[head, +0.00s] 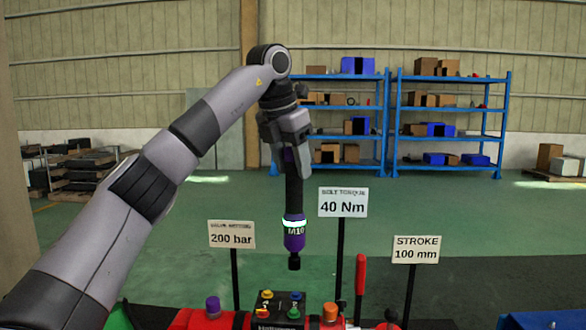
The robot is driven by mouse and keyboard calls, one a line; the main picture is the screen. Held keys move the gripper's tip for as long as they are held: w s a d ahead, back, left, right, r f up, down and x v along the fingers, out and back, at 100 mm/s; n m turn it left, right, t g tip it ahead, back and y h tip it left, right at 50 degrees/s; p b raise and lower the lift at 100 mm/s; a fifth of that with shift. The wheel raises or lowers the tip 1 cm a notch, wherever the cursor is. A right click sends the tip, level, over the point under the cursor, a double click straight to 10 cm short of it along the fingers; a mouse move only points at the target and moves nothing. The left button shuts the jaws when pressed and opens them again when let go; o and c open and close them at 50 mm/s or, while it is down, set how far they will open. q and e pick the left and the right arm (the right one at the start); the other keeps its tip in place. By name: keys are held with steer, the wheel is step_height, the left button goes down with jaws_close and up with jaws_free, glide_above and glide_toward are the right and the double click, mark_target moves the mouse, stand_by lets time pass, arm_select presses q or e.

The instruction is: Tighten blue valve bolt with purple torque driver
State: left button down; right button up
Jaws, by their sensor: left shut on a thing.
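My left gripper (291,160) is shut on the purple torque driver (294,241) and holds it upright in the air, pointing down. The driver has a long black upper part, a pale glowing ring, a purple body marked M10 and a black socket tip. Below it is a dark valve block (279,306) with several coloured bolts on top. The blue bolt (296,296) appears at the back right of the block. The driver's tip is above the block in the picture and apart from it. My right gripper is not in view.
Signs on posts read 200 bar (232,235), 40 Nm (343,202) and STROKE 100 mm (417,250). A red upright handle (360,280) stands right of the block. A purple-capped part (212,307) and an orange-capped part (330,312) flank it. Blue shelves (445,110) stand far behind.

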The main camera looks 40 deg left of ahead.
mark_target(294, 187)
arm_select(q)
steer(key=shift+w+d+r, duration=0.1)
steer(key=shift+w+r, duration=0.1)
steer(key=shift+r, duration=0.05)
steer(key=shift+f, duration=0.1)
stand_by(0.3)
steer(key=shift+f+b, duration=2)
steer(key=shift+f, duration=0.85)
steer(key=shift+p, duration=0.7)
steer(key=shift+d+n+y, duration=0.1)
steer(key=shift+n+y, duration=0.3)
steer(key=shift+n, duration=0.4)
